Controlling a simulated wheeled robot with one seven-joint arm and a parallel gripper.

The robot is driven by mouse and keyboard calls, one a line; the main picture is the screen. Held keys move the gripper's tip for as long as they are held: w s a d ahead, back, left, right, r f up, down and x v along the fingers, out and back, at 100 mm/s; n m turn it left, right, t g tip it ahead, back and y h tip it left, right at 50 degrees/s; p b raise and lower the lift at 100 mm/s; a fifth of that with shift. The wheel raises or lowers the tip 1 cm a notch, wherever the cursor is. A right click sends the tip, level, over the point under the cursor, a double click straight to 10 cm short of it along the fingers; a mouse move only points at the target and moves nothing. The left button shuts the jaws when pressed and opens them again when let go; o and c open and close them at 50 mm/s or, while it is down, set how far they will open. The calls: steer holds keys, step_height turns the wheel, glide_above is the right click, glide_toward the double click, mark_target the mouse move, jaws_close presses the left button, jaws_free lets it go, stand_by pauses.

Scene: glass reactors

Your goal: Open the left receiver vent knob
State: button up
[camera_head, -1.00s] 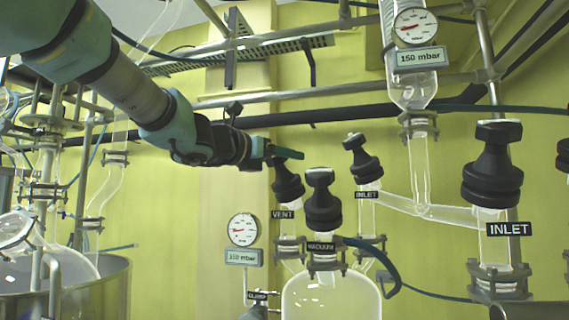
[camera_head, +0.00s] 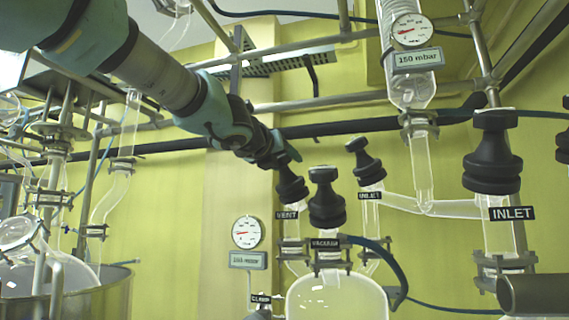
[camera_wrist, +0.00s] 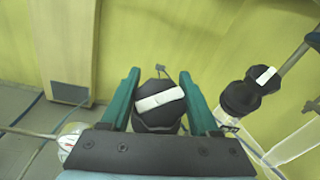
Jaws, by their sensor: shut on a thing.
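The vent knob (camera_head: 291,188) is black and stands above the VENT label (camera_head: 287,215) on the glass receiver, left of the vacuum knob. My gripper (camera_head: 284,160) reaches it from the upper left. In the wrist view, the vent knob (camera_wrist: 157,110) has a white bar across its top, lying slightly tilted. The two green fingers of my gripper (camera_wrist: 158,98) stand on either side of it and are shut on it. The knob's lower part is hidden behind the gripper body in the wrist view.
The vacuum knob (camera_head: 326,195) stands close to the right of the vent knob, and a small inlet knob (camera_head: 367,162) is behind it. A larger inlet knob (camera_head: 493,150) is at the right. A pressure gauge (camera_head: 246,232) is on the wall side.

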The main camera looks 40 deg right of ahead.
steer(key=shift+w+n+t+y+b, duration=0.15)
steer(key=shift+n+t+y+b, duration=0.3)
steer(key=shift+n+t+y, duration=0.55)
